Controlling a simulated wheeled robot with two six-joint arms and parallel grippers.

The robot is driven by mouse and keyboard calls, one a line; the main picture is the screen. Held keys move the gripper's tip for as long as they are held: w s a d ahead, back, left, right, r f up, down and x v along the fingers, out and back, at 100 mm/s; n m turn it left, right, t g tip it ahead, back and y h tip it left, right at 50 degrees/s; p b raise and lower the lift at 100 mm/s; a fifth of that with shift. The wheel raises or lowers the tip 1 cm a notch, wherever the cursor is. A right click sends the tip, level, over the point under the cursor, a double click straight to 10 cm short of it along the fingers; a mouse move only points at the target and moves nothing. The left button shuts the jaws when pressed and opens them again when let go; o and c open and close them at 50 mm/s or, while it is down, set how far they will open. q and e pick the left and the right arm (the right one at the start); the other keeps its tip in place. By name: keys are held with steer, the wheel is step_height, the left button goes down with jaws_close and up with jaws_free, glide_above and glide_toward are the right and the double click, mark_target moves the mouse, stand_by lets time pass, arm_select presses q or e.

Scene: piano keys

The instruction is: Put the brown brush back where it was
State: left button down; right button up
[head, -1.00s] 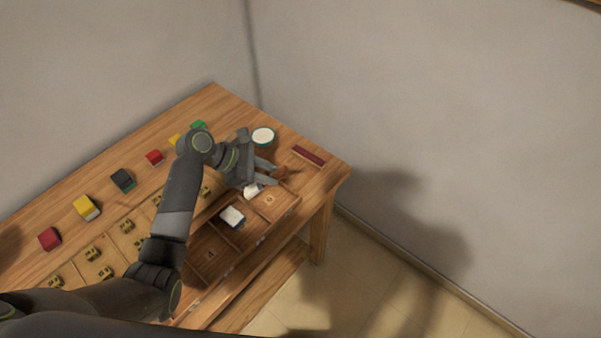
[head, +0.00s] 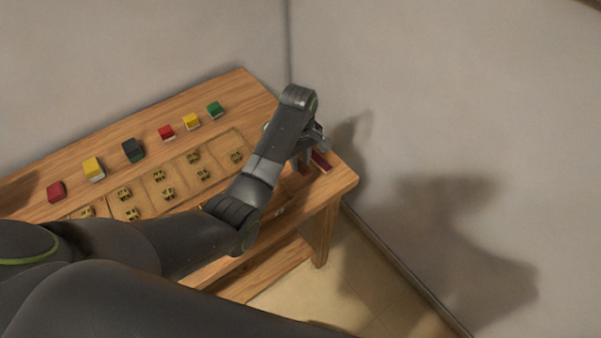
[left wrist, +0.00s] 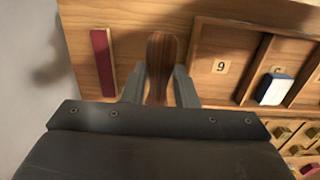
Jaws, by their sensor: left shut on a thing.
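The brown brush (left wrist: 162,50) shows in the left wrist view as a rounded wooden handle between the fingers; its lower part is hidden by my gripper. My left gripper (left wrist: 160,88) is shut on it, above the table's end, between a dark red strip (left wrist: 103,64) and the compartment marked 9 (left wrist: 220,66). In the head view my left gripper (head: 309,152) is at the right end of the table, close to the red strip (head: 320,162); the brush cannot be made out there. My right gripper is not in view.
A blue and white block (left wrist: 273,88) lies in a compartment beside the one marked 9. Coloured blocks, such as a green one (head: 215,109), line the table's back. Small yellow pieces (head: 203,174) sit in marked cells. The wall stands behind the table (head: 245,88).

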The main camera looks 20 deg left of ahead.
mark_target(300, 183)
arm_select(q)
step_height(300, 183, down, 2)
steer(key=shift+a+f, duration=0.15)
steer(key=shift+f, duration=2.4)
steer(key=c, duration=1.1)
jaws_free()
steer(key=shift+f, duration=0.1)
steer(key=shift+c, duration=0.2)
steer(key=shift+r, duration=0.3)
step_height(300, 183, up, 12)
steer(key=shift+w+f, duration=0.1)
steer(key=shift+f, duration=0.05)
